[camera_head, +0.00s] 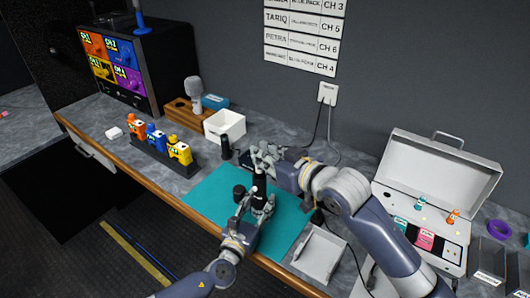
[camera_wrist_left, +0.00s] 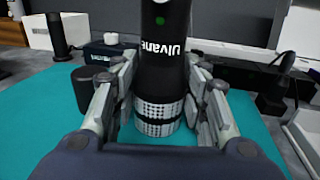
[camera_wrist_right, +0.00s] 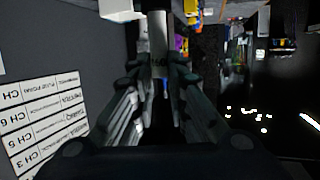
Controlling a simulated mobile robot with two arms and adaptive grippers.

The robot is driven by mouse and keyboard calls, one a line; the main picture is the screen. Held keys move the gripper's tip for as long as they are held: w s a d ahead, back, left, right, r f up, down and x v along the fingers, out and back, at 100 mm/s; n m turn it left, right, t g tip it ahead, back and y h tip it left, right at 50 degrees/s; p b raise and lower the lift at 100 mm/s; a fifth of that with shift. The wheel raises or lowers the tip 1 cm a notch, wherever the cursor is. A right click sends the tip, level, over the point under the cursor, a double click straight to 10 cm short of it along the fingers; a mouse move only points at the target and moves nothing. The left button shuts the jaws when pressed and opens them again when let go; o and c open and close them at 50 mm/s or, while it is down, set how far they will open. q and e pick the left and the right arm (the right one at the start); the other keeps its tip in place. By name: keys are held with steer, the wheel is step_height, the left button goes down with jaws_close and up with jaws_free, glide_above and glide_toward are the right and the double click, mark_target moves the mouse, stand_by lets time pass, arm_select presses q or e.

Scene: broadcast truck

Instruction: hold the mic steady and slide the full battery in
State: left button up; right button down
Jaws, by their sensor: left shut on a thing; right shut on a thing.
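The black mic (camera_head: 259,187) stands upright over the teal mat, its silver patterned band low down in the left wrist view (camera_wrist_left: 160,70), where its lettering and a green dot show. My left gripper (camera_head: 258,206) is shut around its lower body. My right gripper (camera_head: 266,158) is above and just behind the mic in the head view. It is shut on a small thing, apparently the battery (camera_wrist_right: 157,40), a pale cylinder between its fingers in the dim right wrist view. Its far end and its gap to the mic cannot be made out.
A short black cylinder (camera_head: 239,191) stands on the teal mat (camera_head: 207,197), left of the mic. Behind are another black cylinder (camera_head: 225,148) and a white bin (camera_head: 225,127). A white tray (camera_head: 319,252) and an open case (camera_head: 431,198) are at right. The mat's left part is clear.

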steer(key=shift+f, duration=0.9)
steer(key=c, duration=1.5)
jaws_free()
steer(key=v, duration=1.2)
arm_select(q)
steer(key=o, duration=1.4)
